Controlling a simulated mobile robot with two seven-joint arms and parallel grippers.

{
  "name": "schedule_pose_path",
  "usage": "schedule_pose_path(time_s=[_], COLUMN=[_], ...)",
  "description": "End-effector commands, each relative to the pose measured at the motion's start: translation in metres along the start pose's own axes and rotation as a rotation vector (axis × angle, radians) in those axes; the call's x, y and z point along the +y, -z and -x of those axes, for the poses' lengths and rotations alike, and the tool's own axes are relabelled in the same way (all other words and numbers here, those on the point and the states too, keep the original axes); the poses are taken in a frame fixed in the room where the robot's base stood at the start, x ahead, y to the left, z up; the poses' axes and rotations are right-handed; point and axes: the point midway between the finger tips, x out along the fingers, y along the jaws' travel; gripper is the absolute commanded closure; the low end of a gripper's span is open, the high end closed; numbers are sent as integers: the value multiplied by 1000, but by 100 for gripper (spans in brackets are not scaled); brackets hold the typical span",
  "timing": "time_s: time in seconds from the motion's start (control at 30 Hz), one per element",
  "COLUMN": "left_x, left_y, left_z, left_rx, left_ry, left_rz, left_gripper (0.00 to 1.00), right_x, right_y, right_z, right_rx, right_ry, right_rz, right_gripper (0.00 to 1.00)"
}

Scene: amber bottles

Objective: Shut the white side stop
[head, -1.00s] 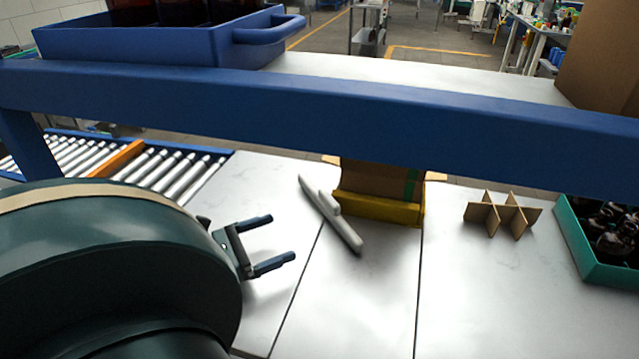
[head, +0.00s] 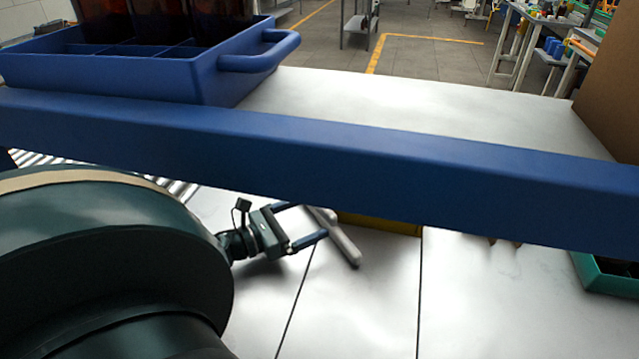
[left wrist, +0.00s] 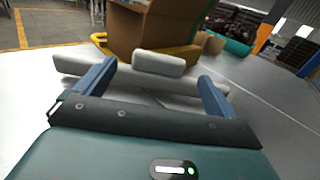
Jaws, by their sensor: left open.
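The white side stop (head: 347,246) is a long rounded bar lying at a slant on the pale worktop. Its far end is hidden behind the blue beam in the head view. The left wrist view shows the bar (left wrist: 72,66) with a raised white block (left wrist: 158,63) on it. My left gripper (head: 312,220) is open and empty, just left of the stop. In the left wrist view its two blue fingers (left wrist: 155,77) point at the bar, one on each side of the raised block. I cannot tell whether they touch it. My right gripper is not in view.
A blue beam (head: 330,155) crosses the head view and hides much of the worktop. A yellow holder (head: 380,224) stands behind the stop; a cardboard box (left wrist: 150,28) sits in it. A teal crate (head: 605,277) is at the right. The front worktop is clear.

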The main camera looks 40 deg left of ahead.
Motion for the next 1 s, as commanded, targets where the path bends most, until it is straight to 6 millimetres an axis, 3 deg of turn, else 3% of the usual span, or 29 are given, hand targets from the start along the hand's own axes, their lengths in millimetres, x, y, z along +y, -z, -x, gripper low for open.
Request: schedule_pose_path(time_s=[0.23, 0.63, 1.0], left_x=[0, 0, 0], left_y=[-2, 0, 0], left_z=[-35, -43, -42], left_rx=[-2, 0, 0], left_ry=[0, 0, 0], left_rz=[1, 0, 0], left_gripper=[5, 5, 35], right_x=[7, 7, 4], right_y=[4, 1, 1], right_z=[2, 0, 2], right_rx=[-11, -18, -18], right_ry=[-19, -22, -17], right_rz=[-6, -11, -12], right_gripper=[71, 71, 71])
